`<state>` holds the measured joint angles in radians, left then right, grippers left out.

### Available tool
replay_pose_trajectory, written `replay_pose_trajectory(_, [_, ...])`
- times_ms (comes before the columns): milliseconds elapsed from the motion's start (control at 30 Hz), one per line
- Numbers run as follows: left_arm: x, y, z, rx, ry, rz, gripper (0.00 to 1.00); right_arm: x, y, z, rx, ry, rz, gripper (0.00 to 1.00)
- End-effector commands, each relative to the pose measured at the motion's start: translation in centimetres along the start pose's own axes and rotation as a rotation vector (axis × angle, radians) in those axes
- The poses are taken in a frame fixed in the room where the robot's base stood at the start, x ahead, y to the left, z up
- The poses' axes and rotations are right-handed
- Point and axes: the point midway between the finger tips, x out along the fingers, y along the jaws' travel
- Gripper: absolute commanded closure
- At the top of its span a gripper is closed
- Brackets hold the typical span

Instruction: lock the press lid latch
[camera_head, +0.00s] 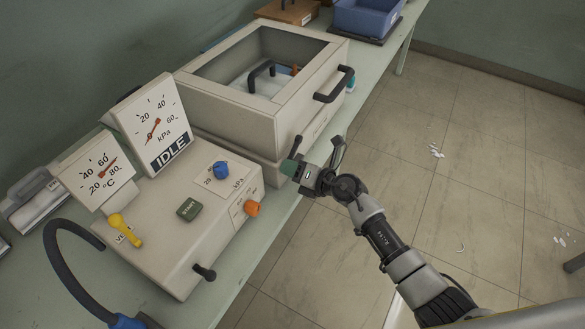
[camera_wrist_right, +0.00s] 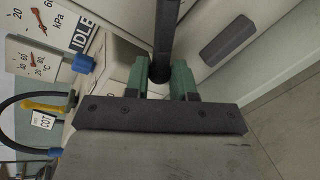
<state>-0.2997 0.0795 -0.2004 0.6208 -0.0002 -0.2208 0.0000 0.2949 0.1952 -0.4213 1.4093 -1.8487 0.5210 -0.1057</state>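The press (camera_head: 245,110) is a beige box with a framed, open-looking top and a black handle (camera_head: 335,84) at its front. A dark lever stands near its lower front corner, beside my right gripper. My right gripper (camera_head: 300,172) comes in from the lower right, close to that corner. In the right wrist view, a black lever bar (camera_wrist_right: 166,35) runs down between the two green fingers of my right gripper (camera_wrist_right: 160,80), which flank it closely. I cannot tell whether they press on it. My left gripper is not in view.
A blue bin (camera_head: 366,16) stands at the back.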

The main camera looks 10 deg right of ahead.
Motion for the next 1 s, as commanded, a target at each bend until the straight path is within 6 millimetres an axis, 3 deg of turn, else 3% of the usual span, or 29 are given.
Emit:
replay_pose_trajectory(100, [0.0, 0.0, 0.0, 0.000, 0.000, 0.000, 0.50, 0.0, 0.0, 0.0, 0.001, -0.001, 0.000, 1.00])
replay_pose_trajectory(267, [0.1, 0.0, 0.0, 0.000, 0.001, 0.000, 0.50, 0.0, -0.1, 0.0, -0.005, -0.002, -0.001, 1.00])
replay_pose_trajectory(500, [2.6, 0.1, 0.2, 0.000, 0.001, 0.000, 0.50, 0.5, -1.9, -0.1, -0.200, -0.055, -0.007, 1.00])
replay_pose_trajectory(833, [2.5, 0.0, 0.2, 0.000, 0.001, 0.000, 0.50, 0.5, -1.8, 0.2, -0.240, -0.066, -0.009, 1.00])
replay_pose_trajectory(867, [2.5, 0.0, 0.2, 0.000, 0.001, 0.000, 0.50, 0.5, -1.8, 0.2, -0.240, -0.066, -0.009, 0.74])
replay_pose_trajectory(1000, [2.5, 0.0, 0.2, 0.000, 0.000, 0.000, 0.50, 0.5, -1.8, 0.2, -0.239, -0.065, -0.009, 0.53])
